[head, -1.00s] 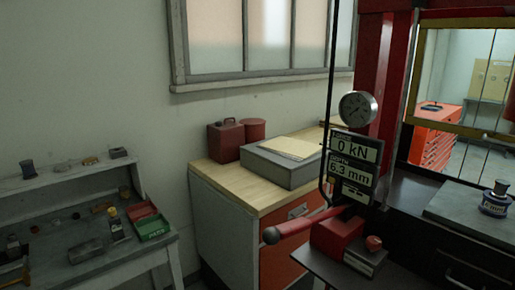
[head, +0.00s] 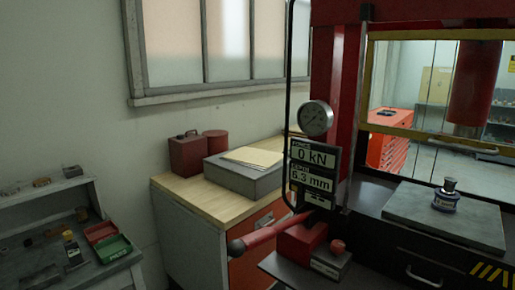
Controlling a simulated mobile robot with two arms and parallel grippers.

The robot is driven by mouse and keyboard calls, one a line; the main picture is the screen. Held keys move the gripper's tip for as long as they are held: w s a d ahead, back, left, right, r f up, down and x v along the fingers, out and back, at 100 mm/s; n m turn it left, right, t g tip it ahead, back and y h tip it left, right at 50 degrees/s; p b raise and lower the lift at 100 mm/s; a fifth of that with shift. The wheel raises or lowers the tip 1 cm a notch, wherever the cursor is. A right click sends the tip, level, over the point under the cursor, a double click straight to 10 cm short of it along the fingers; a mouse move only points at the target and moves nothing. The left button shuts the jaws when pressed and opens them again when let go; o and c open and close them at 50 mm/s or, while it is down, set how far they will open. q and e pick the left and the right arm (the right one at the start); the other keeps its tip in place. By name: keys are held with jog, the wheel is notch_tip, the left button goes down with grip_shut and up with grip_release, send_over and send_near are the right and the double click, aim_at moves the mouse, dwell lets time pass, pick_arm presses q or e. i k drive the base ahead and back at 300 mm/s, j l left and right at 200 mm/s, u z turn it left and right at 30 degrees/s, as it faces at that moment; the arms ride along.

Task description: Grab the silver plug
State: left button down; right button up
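Neither of my grippers is in view. I cannot tell for certain which object is the silver plug. A small grey metal piece (head: 72,171) sits on the upper shelf of the bench at the far left. A dark blue cylindrical object (head: 446,200) with a pale label band and a grey knob-like top stands upright on the grey plate (head: 410,212) of the red press at the right.
A red press frame (head: 338,90) carries a gauge (head: 316,118) and a display reading 0 kN and 6.3 mm. A red lever (head: 262,238) juts left. A wooden-topped cabinet (head: 215,203) stands mid-view. Red and green bins (head: 113,248) sit on the left bench (head: 60,268).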

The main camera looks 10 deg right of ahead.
aim_at(448, 189)
jog(key=z, duration=1)
jog(key=k+l, duration=0.1)
jog(key=l, duration=0.25)
